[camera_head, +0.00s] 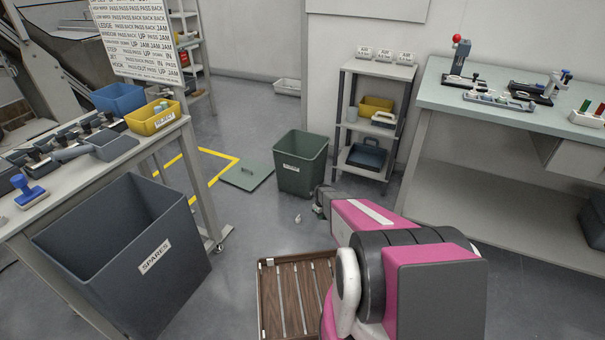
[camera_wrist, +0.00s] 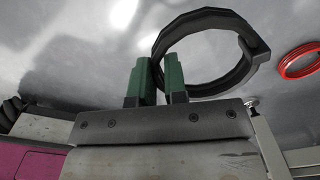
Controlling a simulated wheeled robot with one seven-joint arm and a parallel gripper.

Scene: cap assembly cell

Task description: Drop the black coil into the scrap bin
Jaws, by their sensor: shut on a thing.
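The black coil (camera_wrist: 245,64), a dark ring with a blocky lug, is held at its left edge between the green fingertips of my gripper (camera_wrist: 160,74) in the wrist view. In the head view, the dark end of my gripper (camera_head: 322,203) shows low in front of the green-grey bin (camera_head: 302,180); I cannot make out the coil there. That bin stands open on the floor, with a label too small to read clearly. A dark grey bin labelled SPARES (camera_head: 190,262) stands nearer, at the left.
A slatted wooden tray (camera_head: 265,300) is beside my arm. A shelf rack (camera_head: 378,68) and workbench (camera_head: 425,97) stand right; a cluttered table (camera_head: 190,135) stands left. A red coil (camera_wrist: 300,62) shows in the wrist view.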

